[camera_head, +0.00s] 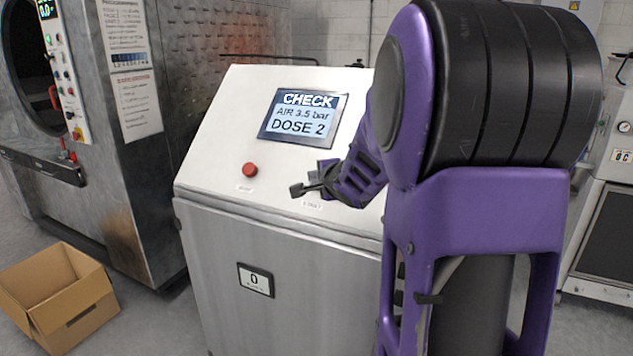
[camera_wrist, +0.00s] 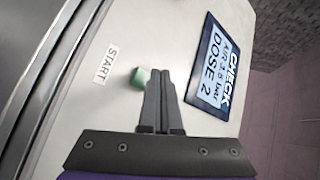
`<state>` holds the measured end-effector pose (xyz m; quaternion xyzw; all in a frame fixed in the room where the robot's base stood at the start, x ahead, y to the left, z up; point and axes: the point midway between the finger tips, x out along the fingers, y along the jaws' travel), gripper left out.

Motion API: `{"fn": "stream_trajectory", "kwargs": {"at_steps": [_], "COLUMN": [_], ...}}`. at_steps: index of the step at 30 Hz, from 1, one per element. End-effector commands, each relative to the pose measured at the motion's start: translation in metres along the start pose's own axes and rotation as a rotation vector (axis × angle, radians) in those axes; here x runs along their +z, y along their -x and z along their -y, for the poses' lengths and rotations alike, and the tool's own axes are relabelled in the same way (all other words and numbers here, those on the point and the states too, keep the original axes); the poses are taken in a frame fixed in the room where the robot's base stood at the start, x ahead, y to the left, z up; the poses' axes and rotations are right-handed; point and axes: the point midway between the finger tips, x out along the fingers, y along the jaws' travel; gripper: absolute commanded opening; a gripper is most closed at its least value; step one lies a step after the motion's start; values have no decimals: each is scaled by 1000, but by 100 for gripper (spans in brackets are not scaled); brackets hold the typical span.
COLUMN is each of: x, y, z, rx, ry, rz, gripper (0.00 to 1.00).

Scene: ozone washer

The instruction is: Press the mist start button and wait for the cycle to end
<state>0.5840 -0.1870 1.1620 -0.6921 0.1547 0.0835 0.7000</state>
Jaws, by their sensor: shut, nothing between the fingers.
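The console (camera_head: 215,125) has a sloped white top with a display (camera_head: 303,117) reading CHECK, AIR 3.5 bar, DOSE 2. The display also shows in the wrist view (camera_wrist: 214,66). In the wrist view a green button (camera_wrist: 139,77) sits beside a START label (camera_wrist: 106,64). My gripper (camera_wrist: 161,73) is shut and empty, its fingertips just right of the green button and partly overlapping it; I cannot tell whether they touch it. In the head view my gripper (camera_head: 300,189) is low over the panel, just above a small label (camera_head: 312,205), and hides the green button.
A red button (camera_head: 250,170) is on the panel left of my gripper.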

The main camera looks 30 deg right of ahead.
Motion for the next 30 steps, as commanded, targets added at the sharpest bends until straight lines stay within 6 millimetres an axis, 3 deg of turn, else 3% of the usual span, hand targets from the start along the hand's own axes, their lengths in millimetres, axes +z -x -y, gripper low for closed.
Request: {"fn": "stream_trajectory", "kwargs": {"at_steps": [12,30], "x": [20,20], "y": [28,28], "z": [21,20], "rx": [0,0], "ry": [0,0], "rz": [1,0], "gripper": [0,0]}}
